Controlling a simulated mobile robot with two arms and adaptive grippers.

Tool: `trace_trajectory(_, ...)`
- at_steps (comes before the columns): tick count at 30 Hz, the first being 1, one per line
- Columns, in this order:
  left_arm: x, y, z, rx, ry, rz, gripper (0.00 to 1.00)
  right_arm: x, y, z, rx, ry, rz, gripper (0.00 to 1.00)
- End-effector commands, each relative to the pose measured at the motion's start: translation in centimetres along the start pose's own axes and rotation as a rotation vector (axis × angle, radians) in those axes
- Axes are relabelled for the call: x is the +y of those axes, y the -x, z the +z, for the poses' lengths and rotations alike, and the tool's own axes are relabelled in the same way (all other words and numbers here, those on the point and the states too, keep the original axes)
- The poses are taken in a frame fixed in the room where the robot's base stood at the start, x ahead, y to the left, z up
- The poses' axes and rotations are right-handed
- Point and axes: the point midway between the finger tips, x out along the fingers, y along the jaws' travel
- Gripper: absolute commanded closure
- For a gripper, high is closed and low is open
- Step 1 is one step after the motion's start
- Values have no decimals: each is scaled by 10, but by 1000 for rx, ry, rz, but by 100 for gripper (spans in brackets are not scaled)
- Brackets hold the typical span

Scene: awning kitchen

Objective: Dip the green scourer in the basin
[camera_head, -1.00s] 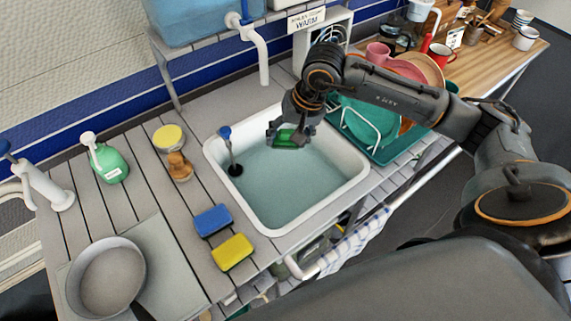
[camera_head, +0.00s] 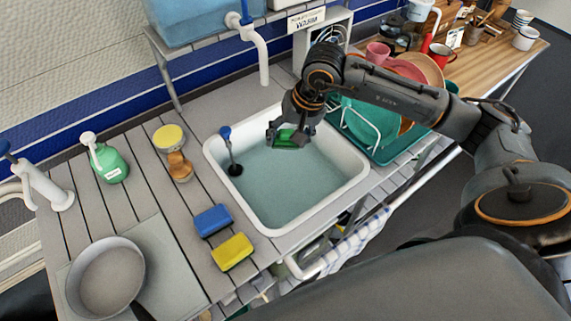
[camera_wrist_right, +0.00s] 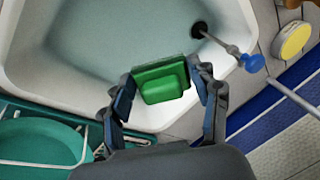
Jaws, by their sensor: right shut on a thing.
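The green scourer (camera_head: 286,138) is between the fingers of my right gripper (camera_head: 290,135), which is shut on it. The scourer also shows in the right wrist view (camera_wrist_right: 162,82), held between both fingertips (camera_wrist_right: 165,95). The white basin (camera_head: 330,196) is set in the counter and holds pale bluish water. My right gripper is over the basin's far part. From these views I cannot tell whether the scourer touches the water. My left gripper is not in view.
A blue-handled plunger (camera_head: 230,150) stands in the basin's left part. A blue sponge (camera_head: 212,220) and a yellow sponge (camera_head: 232,252) lie left of the basin. A teal dish rack (camera_head: 385,152) with plates stands at its right. A white tap (camera_head: 262,60) hangs behind.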

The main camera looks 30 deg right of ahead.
Motion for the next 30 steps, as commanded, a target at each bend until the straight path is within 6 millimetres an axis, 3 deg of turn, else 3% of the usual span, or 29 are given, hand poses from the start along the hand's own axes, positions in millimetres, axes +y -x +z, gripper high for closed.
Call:
trace_trajectory(14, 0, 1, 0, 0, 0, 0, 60, -1, 2, -1, 1, 0, 0, 68)
trace_trajectory(25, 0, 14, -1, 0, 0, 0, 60, -9, 34, -6, 2, 1, -1, 68)
trace_trajectory(30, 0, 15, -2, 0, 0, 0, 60, -11, 39, -6, 1, 0, 0, 68)
